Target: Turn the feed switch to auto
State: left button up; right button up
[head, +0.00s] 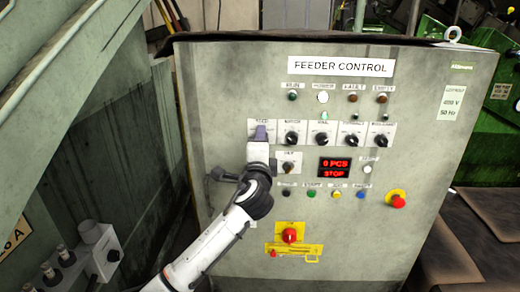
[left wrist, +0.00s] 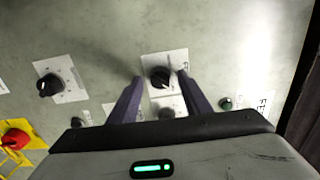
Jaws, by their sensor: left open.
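The feed switch is a black knob (left wrist: 159,77) on a white label plate in the left wrist view. My left gripper (left wrist: 160,78) is open, with one purple finger on either side of the knob. I cannot tell whether either finger touches it. In the head view my left gripper (head: 261,133) is in front of the leftmost plate in the knob row and hides the switch, so its pointer position is not readable. My right gripper is not in view.
The grey feeder control panel (head: 420,110) carries a row of similar knobs, with the motor knob (head: 292,138) just right of my gripper. A red display (head: 334,168) reads 0 PCS, STOP.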

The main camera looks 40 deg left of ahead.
pick_arm(q)
jog(key=b+v, duration=0.1)
jog(key=v, duration=0.9)
jog(key=s+d+f+n+g+h, duration=0.1)
jog(key=s+d+f+h, duration=0.15)
jog(key=f, duration=0.55)
jog(key=s+d+f+g+h, duration=0.1)
jog(key=s+d+f+h, duration=0.15)
jog(key=f, duration=0.55)
jog(key=s+d+f+n+g+h, duration=0.1)
jog(key=d+f+h, duration=0.1)
jog(key=d+f, duration=0.35)
jog(key=s+d+f+n+g+h, duration=0.1)
jog(key=s+d+f+n+h, duration=0.1)
jog(key=s+f, duration=0.7)
jog(key=s+d+f+n+g+h, duration=0.2)
jog(key=s+d+f+n, duration=0.3)
jog(key=s+f, duration=0.5)
jog(key=shift+s+d+f+n+g+h, duration=0.35)
jog(key=shift+s+n+h, duration=0.15)
jog(key=shift+s, duration=0.6)
jog(key=shift+r, duration=0.1)
